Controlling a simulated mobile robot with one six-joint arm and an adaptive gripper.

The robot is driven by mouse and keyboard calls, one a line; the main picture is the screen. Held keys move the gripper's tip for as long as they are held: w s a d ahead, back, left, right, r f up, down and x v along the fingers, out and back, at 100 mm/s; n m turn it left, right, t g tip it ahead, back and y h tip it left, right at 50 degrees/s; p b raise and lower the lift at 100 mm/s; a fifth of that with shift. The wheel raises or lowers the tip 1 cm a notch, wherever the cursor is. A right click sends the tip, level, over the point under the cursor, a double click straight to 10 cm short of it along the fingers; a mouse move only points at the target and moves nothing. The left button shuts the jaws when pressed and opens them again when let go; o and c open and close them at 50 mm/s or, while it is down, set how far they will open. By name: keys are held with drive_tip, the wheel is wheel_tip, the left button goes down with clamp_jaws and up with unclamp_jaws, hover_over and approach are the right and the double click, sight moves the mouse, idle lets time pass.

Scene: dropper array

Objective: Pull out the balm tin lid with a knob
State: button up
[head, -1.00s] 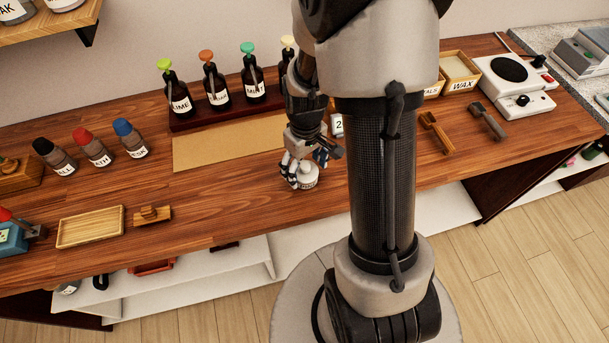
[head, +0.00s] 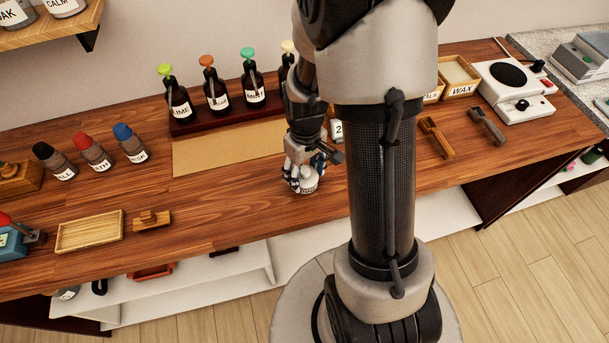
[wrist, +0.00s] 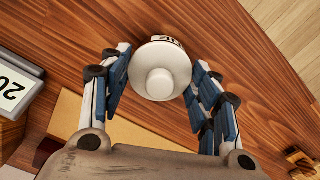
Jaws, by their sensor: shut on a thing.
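The balm tin (head: 309,187) stands on the wooden counter in the head view, a small white round tin with a dark label band. Its white lid with a round knob (wrist: 159,84) shows from above in the middle of the wrist view. My gripper (head: 304,184) points down over the tin, and its fingers hide most of the lid in the head view.
A tan mat (head: 225,152) lies behind, with a dark rack of pump bottles (head: 217,92) beyond it. A display marked 2 (wrist: 16,90) stands close by. A wooden tray (head: 90,232) and small wooden block (head: 151,220) lie left. The counter left of the tin is clear.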

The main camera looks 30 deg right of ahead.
sight(305, 170)
drive_tip(key=c, duration=0.4)
drive_tip(key=shift+r+p, duration=0.55)
drive_tip(key=shift+r, duration=0.1)
idle(0.4)
drive_tip(key=shift+r+p, duration=1.55)
drive_tip(key=shift+r, duration=0.35)
